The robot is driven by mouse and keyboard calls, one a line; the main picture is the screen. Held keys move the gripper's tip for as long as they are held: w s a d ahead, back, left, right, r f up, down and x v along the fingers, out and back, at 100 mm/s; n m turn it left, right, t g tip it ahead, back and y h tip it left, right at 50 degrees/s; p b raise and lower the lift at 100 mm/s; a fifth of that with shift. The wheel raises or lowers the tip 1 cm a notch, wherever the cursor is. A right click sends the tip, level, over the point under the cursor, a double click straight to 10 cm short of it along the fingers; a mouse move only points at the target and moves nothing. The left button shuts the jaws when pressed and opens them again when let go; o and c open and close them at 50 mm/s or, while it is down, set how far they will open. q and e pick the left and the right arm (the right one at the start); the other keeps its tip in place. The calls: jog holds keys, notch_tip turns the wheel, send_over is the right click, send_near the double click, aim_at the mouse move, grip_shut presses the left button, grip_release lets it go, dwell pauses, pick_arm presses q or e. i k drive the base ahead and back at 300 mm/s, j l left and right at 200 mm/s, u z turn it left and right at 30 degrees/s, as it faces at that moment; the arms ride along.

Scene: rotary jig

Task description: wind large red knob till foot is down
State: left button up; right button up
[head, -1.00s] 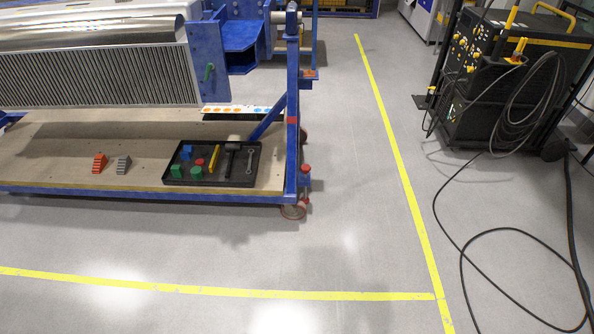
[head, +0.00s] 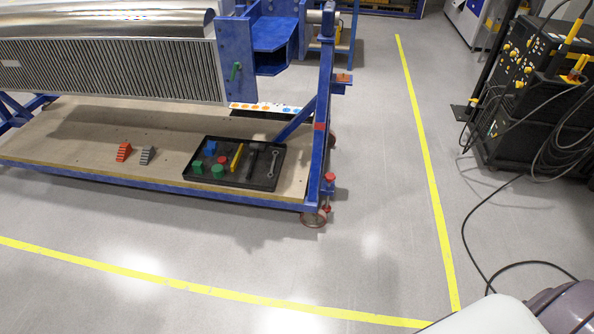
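A red knob (head: 329,177) tops a short vertical screw at the near right corner of the blue jig frame (head: 323,120). Below it a caster wheel (head: 313,219) meets the floor. A smaller red part (head: 326,209) shows low on the same screw. The foot itself is too small to make out, so I cannot tell its height. Part of my own arm, white and grey, shows at the bottom right, well apart from the knob. Neither gripper is in view.
The jig's wooden deck (head: 80,140) carries a black tool tray (head: 232,178), a red stepped block (head: 123,152) and a grey one (head: 147,155). A black machine (head: 540,100) with cables on the floor stands at right. The floor between is clear, with yellow lines (head: 425,150).

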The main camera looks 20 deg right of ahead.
aim_at(329, 177)
jog(key=i+l+u, duration=0.15)
jog(key=l, duration=0.25)
jog(key=i+l+u, duration=0.15)
jog(key=l, duration=0.3)
jog(key=i+l+u, duration=0.1)
jog(key=l, duration=0.35)
jog(key=i+l+u, duration=0.15)
jog(key=l, duration=0.35)
jog(key=i+l+u, duration=0.15)
jog(key=l, duration=0.3)
